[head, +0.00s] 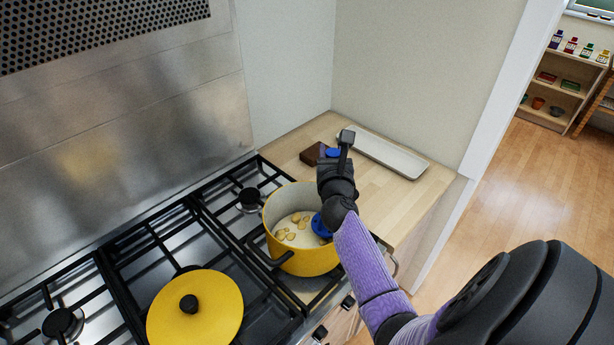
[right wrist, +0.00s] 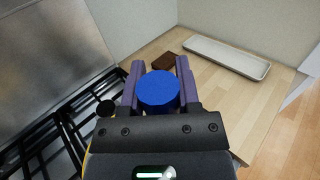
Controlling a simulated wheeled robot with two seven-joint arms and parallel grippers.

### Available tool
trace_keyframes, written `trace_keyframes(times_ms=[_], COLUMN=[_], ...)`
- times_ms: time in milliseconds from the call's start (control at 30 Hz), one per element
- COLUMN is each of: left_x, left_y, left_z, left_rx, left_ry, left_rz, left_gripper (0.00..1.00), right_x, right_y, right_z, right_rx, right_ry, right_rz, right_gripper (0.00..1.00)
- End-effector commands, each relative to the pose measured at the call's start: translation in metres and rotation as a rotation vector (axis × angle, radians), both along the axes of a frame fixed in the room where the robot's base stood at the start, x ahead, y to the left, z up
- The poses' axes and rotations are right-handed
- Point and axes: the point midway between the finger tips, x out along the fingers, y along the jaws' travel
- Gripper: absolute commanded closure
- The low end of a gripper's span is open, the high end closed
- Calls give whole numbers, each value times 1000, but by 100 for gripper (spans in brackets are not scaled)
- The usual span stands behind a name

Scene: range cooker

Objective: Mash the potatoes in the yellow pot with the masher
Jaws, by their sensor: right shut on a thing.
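The yellow pot (head: 305,262) stands on the cooker grate at the right, with pale potato pieces (head: 291,225) on its light inside floor. My right gripper (head: 333,160) is above the pot's right side, shut on the blue masher (head: 321,225). The masher's blue lower end is inside the pot near the right wall; whether it touches the potatoes or floor is hard to tell. In the right wrist view its round blue top (right wrist: 159,91) sits between the two purple fingers. My arm hides part of the pot's right rim. My left gripper is not in view.
A yellow lid (head: 195,312) with a black knob lies on the grates at the front left of the pot. A wooden counter (head: 415,205) to the right holds a long pale tray (head: 384,154) and a brown block (head: 311,154). A steel wall stands behind the cooker.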

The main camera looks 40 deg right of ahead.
Motion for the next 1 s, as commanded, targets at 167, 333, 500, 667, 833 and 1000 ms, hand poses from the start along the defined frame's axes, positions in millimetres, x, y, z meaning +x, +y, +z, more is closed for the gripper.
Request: trace_keyframes(times_ms=[167,333,500,667,833,1000], left_x=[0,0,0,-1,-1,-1], left_y=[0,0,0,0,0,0], left_z=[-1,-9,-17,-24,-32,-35], left_rx=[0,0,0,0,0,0], left_ry=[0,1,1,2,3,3], left_rz=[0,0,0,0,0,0], left_gripper=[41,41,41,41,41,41], right_x=[0,0,0,0,0,0], right_y=[0,0,0,0,0,0], right_z=[-1,-9,-18,-26,-35,-38], right_rx=[-1,-1,-1,0,-1,0], right_ry=[-1,-1,-1,0,1,1], right_rz=[0,0,0,0,0,0], right_gripper=[100,100,100,100,100,100])
